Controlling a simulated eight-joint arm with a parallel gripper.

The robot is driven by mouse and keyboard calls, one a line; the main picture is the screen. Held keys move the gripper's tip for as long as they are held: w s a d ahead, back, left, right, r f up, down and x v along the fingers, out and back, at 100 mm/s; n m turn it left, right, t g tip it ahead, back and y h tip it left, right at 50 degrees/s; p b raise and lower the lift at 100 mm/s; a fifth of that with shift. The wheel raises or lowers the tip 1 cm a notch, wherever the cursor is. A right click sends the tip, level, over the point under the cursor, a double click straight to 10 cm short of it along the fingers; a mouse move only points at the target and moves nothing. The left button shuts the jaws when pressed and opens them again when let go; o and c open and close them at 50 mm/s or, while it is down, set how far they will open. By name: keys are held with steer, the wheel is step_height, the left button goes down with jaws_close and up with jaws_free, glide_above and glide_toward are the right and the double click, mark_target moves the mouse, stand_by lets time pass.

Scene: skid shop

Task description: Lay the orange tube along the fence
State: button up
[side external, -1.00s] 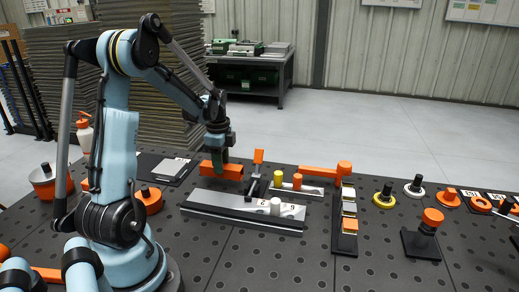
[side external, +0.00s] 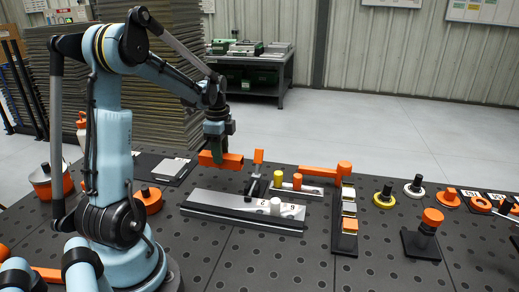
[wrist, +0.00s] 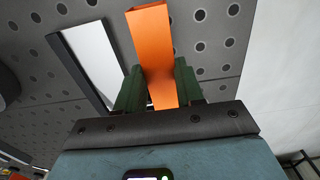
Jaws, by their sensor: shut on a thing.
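The orange tube (side external: 232,161) is a square-section bar held level above the table, behind a silver plate (side external: 225,200). My gripper (side external: 217,157) points down and is shut on the tube. In the wrist view the tube (wrist: 150,35) sits between the two green fingers of my gripper (wrist: 160,88), and its far end sticks out ahead of them. A low black bar, which looks like the fence (side external: 240,220), runs along the plate's front edge. The wrist view shows the plate (wrist: 92,55) to the left of the tube, apart from it.
An orange-topped black clamp (side external: 257,165) stands just right of the tube. An orange arm-like piece (side external: 320,172) is farther right.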

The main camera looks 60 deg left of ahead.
mark_target(230, 156)
steer(key=shift+s+d, duration=0.4)
steer(key=shift+d, duration=2.05)
steer(key=shift+s+d, duration=0.45)
steer(key=shift+d, duration=2.05)
steer(key=shift+s+d, duration=0.4)
steer(key=shift+d, duration=2.05)
steer(key=shift+f, duration=1.9)
steer(key=o, duration=1.1)
steer(key=shift+o, duration=0.4)
steer(key=shift+o, duration=0.7)
